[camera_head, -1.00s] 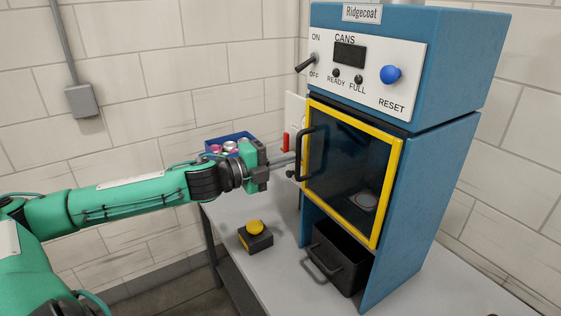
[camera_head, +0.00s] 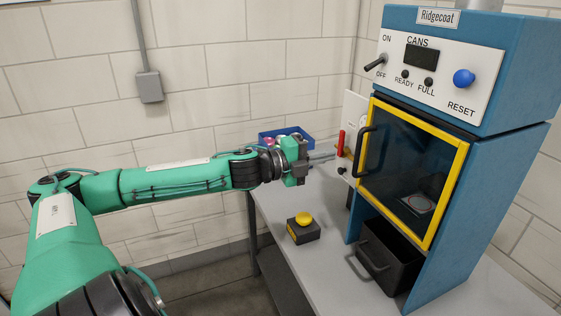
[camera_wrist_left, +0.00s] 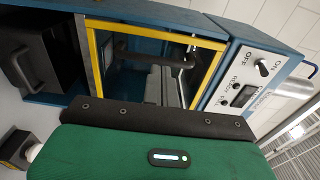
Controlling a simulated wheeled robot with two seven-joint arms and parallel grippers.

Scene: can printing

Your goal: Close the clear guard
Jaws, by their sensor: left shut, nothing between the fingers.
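The clear guard (camera_head: 412,170) has a yellow frame and a black handle (camera_head: 362,150) on its left side. It lies across the blue machine's front opening and looks flush with it. It also shows in the left wrist view (camera_wrist_left: 205,75), beyond the fingers. My left gripper (camera_head: 334,154) is shut and empty, its grey fingers pointing right, just left of the handle. A gap shows between fingertips and handle in the head view. In the left wrist view the fingers (camera_wrist_left: 162,88) overlap the guard. My right gripper is out of view.
A yellow button on a black box (camera_head: 303,228) stands on the grey table. A black drawer bin (camera_head: 392,262) sits below the guard. A red lever (camera_head: 341,143) is close to the fingertips. A blue crate of cans (camera_head: 268,137) stands behind the gripper.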

